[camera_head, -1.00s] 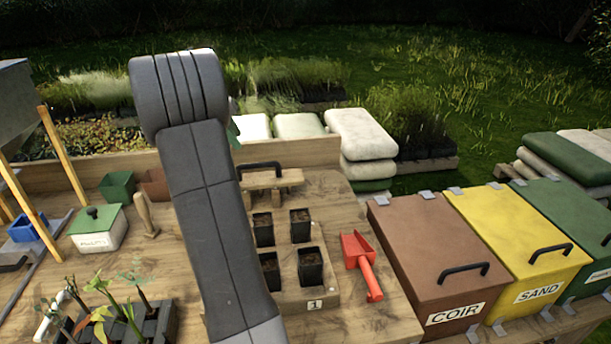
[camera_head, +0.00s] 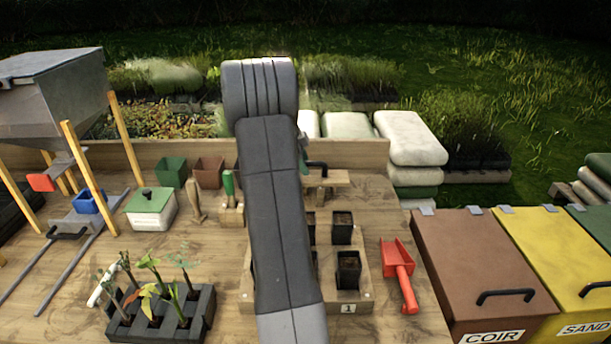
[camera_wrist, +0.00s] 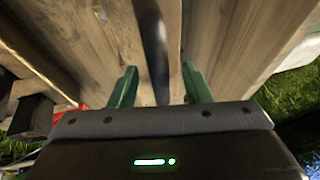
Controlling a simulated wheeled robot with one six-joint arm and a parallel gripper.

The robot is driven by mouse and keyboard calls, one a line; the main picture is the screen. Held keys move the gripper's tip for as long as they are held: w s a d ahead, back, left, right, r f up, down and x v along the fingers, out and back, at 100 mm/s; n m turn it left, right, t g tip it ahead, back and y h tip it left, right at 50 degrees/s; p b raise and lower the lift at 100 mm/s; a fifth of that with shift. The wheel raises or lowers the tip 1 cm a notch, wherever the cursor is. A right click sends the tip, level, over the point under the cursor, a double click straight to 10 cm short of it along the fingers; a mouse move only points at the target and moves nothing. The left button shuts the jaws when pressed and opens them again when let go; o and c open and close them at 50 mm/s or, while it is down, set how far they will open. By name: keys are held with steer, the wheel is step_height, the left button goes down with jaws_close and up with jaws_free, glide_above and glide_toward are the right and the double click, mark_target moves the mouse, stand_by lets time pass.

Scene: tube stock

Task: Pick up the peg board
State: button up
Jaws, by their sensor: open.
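The peg board (camera_head: 335,180), as I take it, is a small wooden board with a black arched handle (camera_head: 318,165). It sits at the back of the bench, partly hidden by my arm. In the wrist view a dark handle (camera_wrist: 152,40) runs between the two green fingers of my gripper (camera_wrist: 160,82), over wooden surfaces. The fingers are apart, with a gap on each side of the handle. In the head view my arm hides most of the gripper; only a bit of green shows beside it. Any pegs are out of sight.
A wooden tray marked 1 (camera_head: 347,297) with black soil pots stands in front of the board, partly behind my arm. A red scoop (camera_head: 399,273) lies to its right, then the brown COIR bin (camera_head: 478,265). Seedlings in a dark tray (camera_head: 165,325) stand front left.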

steer(key=shift+w+d+f, duration=0.1)
steer(key=shift+d+f, duration=0.2)
steer(key=shift+f, duration=0.35)
jaws_close()
steer(key=shift+r, duration=0.15)
